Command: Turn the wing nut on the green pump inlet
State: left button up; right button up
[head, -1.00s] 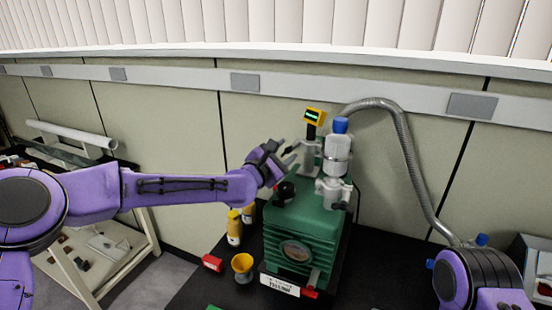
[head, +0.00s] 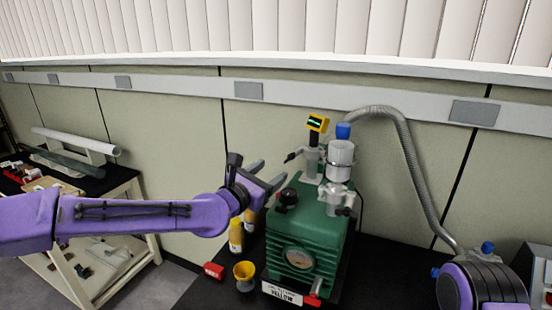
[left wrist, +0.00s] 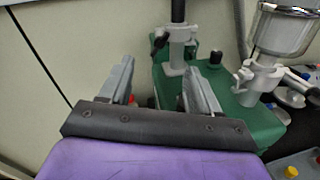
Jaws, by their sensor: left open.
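The green pump (head: 308,225) stands on the dark bench, and its body also shows in the left wrist view (left wrist: 225,105). Two grey metal clamped fittings rise from its top. A black wing nut (head: 292,157) sticks out left from the fitting under the yellow gauge; it shows in the left wrist view (left wrist: 160,42) too. Another black wing nut (head: 345,211) sits on the fitting under the clear, blue-topped trap (head: 340,160). My left gripper (head: 268,174) is open and empty, left of the pump, apart from both nuts.
The yellow gauge (head: 318,123) stands at the back. A grey hose (head: 410,165) arcs right from the trap. Yellow bottles, a yellow funnel (head: 244,270) and a red box (head: 214,271) are left of the pump. A side table (head: 100,183) stands at far left.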

aim_at(288, 159)
pick_arm(q)
jog(key=w+d+n+p, duration=0.1)
jog(key=w+p, duration=0.1)
jog(key=w, duration=0.1)
jog(key=w+d+n+p, duration=0.1)
jog(key=w+d, duration=0.1)
jog(key=w, duration=0.1)
jog(key=w+d+n+p, duration=0.1)
jog(key=w+n+p, duration=0.1)
jog(key=w, duration=0.1)
jog(key=shift+d+p, duration=0.3)
jog(key=shift+d, duration=0.05)
jog(key=shift+w+d, duration=0.25)
jog(key=shift+w, duration=0.2)
pick_arm(e)
notch_tip(288, 159, up, 8)
jog(key=shift+s+f, duration=0.2)
jog(key=shift+s, duration=0.25)
pick_arm(q)
grip_shut()
